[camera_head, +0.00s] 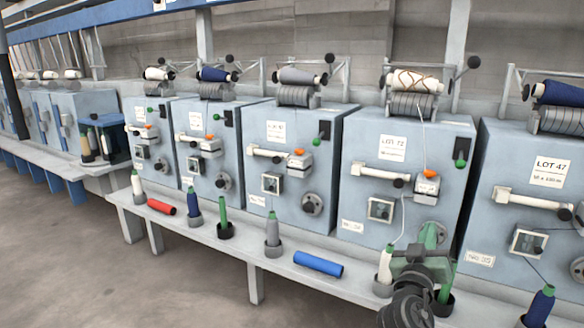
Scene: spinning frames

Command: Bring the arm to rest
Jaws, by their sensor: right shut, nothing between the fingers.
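My right gripper (425,252) is in front of the machine marked LOT 72 (400,195), low over the bench ledge at the right. It is shut with nothing between its fingers. My dark arm behind it comes up from the bottom edge. My left gripper is not in view.
A row of blue-grey winding machines runs along the wall above a grey bench (215,238). A blue tube (318,264) and a red tube (161,207) lie on the bench. Several upright bobbins stand along it. The floor (80,270) at the left is clear.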

